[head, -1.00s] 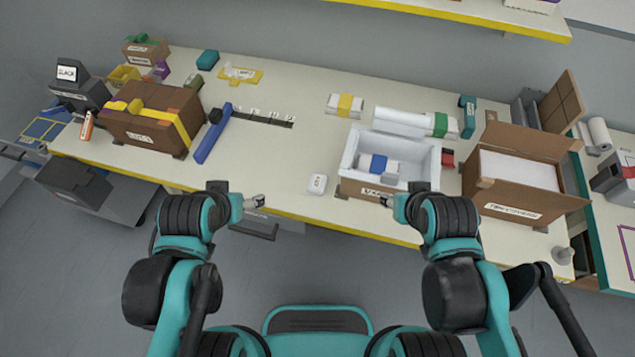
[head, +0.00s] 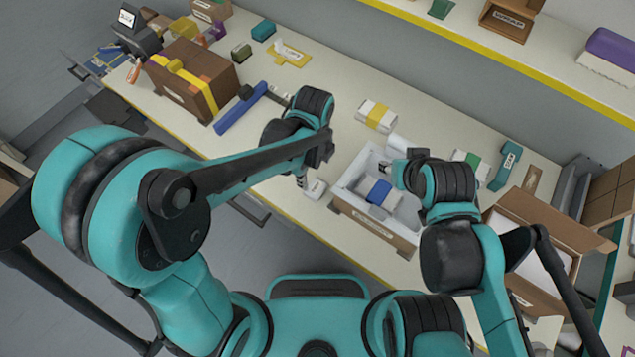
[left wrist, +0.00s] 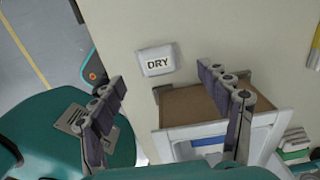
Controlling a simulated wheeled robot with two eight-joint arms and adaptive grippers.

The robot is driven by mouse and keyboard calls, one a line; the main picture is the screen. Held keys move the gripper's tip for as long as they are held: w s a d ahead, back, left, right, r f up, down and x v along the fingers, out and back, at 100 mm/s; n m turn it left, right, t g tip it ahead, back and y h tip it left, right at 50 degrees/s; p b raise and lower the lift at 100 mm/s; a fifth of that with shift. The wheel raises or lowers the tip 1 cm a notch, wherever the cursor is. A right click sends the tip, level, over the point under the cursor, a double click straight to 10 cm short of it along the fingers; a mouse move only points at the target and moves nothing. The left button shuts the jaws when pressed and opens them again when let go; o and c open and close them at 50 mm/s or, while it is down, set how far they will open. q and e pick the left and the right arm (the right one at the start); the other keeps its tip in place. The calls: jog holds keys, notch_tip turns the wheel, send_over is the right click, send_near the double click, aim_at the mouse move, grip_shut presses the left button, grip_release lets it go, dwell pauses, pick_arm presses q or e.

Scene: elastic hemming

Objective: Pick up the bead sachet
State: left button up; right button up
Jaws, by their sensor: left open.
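The bead sachet is a small white packet (head: 315,189) lying on the table near its front edge, left of the foam-lined box. In the left wrist view the sachet (left wrist: 157,61) shows the label "DRY" and lies just beyond the spread fingers. My left gripper (head: 301,181) is open and empty, close beside the sachet in the head view; it also shows in the left wrist view (left wrist: 160,83). My right gripper (head: 388,156) is over the back part of the foam-lined box; its jaw state is too small to tell.
The white foam-lined box (head: 348,181) holds a blue-banded item (head: 379,192). An open cardboard box (head: 540,228) stands to its right. A yellow-banded white pack (head: 376,116) lies behind. A blue bar (head: 240,108) and a taped brown box (head: 205,72) are at left.

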aim_at(315, 186)
pick_arm(q)
jog(key=f+b, duration=0.1)
jog(key=f, duration=0.4)
jog(key=f+b, duration=0.1)
jog(key=f, duration=0.1)
jog(key=shift+s+f+b, duration=0.2)
jog(key=shift+s+b, duration=0.1)
jog(key=shift+b, duration=0.05)
jog(key=c, duration=1.1)
